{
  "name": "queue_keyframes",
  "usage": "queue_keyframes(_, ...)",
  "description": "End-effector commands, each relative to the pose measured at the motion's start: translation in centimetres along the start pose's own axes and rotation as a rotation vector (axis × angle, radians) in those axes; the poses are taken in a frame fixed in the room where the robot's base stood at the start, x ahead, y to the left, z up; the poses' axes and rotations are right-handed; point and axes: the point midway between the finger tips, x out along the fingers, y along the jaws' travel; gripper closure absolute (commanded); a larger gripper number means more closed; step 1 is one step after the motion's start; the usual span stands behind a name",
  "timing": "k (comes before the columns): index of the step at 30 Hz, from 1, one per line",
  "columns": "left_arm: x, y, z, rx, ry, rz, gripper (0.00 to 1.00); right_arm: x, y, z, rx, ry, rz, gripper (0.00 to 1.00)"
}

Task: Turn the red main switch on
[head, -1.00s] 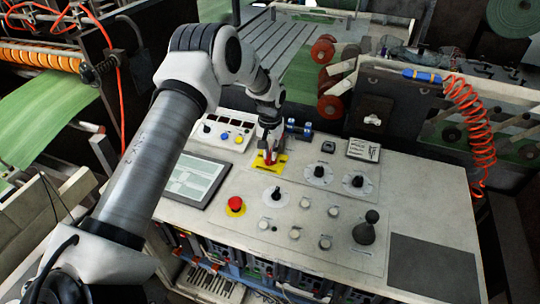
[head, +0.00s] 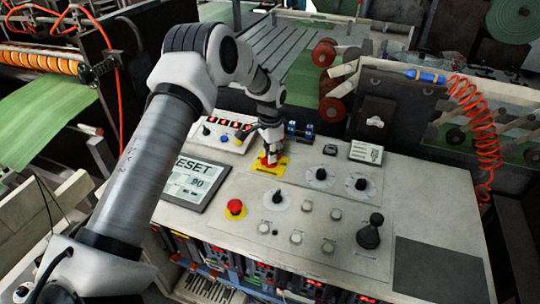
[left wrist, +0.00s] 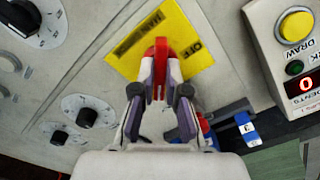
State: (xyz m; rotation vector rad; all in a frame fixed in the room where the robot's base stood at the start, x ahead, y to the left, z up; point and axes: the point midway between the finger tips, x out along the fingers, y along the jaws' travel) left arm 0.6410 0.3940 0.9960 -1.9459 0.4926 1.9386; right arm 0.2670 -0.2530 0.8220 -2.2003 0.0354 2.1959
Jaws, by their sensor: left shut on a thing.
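The red main switch (head: 266,161) sits on a yellow plate (head: 281,167) on the sloping top of the control console. In the left wrist view the red handle (left wrist: 161,48) stands between the fingertips, over the yellow plate (left wrist: 128,60) with a partly visible "OFF" label. My left gripper (head: 270,155) reaches down from above and is shut on the handle; its fingers also show in the left wrist view (left wrist: 160,78). The fingers hide part of the switch. The console screen (head: 190,182) is lit and reads "RESET" and "90". My right gripper is not in view.
A red mushroom button (head: 235,207) on a yellow disc, several dark knobs and a black joystick (head: 371,232) stand on the console near the switch. A small box (head: 222,132) with lit red displays is left of the gripper. A coiled red hose (head: 474,115) hangs at right.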

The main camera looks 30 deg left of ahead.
Motion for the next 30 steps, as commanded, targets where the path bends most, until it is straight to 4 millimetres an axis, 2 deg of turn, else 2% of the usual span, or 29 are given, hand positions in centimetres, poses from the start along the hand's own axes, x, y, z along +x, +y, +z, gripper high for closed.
queue_keyframes(1,0.53,0.28,0.24,0.017,-0.009,0.008,1.00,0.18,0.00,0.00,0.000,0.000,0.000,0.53)
queue_keyframes(20,0.51,0.32,0.26,0.068,-0.010,0.009,1.00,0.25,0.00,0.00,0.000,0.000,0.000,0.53)
queue_keyframes(21,0.51,0.32,0.26,0.068,-0.010,0.009,0.73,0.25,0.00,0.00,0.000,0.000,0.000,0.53)
queue_keyframes(22,0.50,0.30,0.26,0.068,-0.010,0.009,0.63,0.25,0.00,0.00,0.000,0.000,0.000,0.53)
queue_keyframes(30,0.18,0.13,0.11,0.067,-0.004,0.004,0.62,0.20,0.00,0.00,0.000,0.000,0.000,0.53)
